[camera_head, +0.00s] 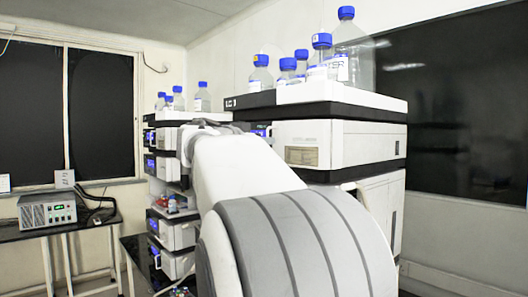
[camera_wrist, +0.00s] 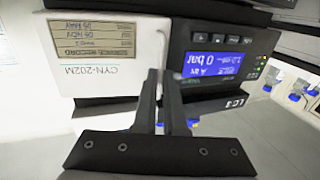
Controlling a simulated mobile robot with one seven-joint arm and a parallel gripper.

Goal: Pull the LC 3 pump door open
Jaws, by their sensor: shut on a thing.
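The LC 3 pump door is a white front panel (camera_wrist: 110,55) with a service record plate, upside down on the left of the wrist view. The exact contact is hidden by the fingers. The "LC 3" label (camera_wrist: 237,101) is on the dark strip right of the fingers. I cannot tell whether the door stands slightly ajar. My arm hides the gripper in the head view.
Blue-capped bottles (camera_head: 345,50) stand in a tray (camera_head: 360,98) on top of the stack. Another instrument stack (camera_head: 160,140) is behind my arm. A grey box (camera_head: 47,210) sits on a table at the left. Floor space lies around the left table.

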